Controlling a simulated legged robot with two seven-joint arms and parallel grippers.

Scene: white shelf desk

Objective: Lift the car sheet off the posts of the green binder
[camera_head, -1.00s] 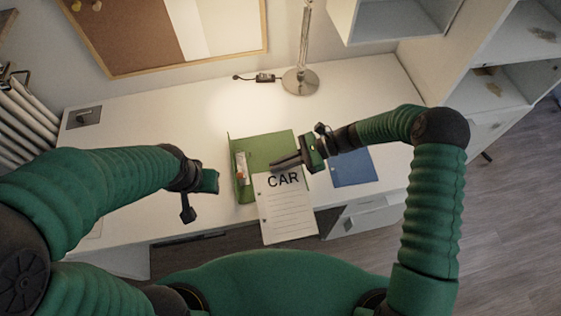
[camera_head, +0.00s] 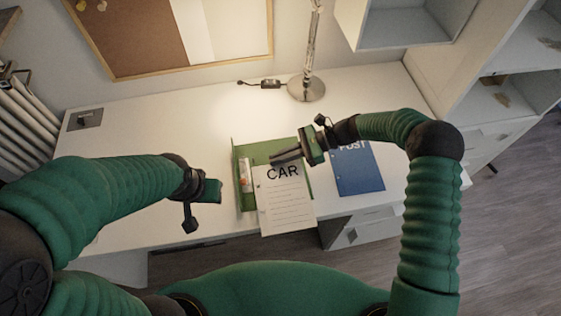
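The car sheet (camera_head: 285,200) is white, with "CAR" in large letters at its top and lines below. It overlaps the lower part of the green binder (camera_head: 262,151) and reaches past the desk's front edge in the picture. My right gripper (camera_head: 280,157) comes in from the right. Its dark fingers lie along the sheet's top edge and look shut on it. The binder's posts are too small to make out. My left gripper (camera_head: 212,190) hangs left of the binder, apart from the sheet, and its fingers cannot be made out.
A blue binder marked "POST" (camera_head: 360,174) lies right of the green one, partly behind my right gripper. A lamp base (camera_head: 306,88) and cable stand at the back of the white desk (camera_head: 150,110). The left of the desk is mostly clear. Shelves rise on the right.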

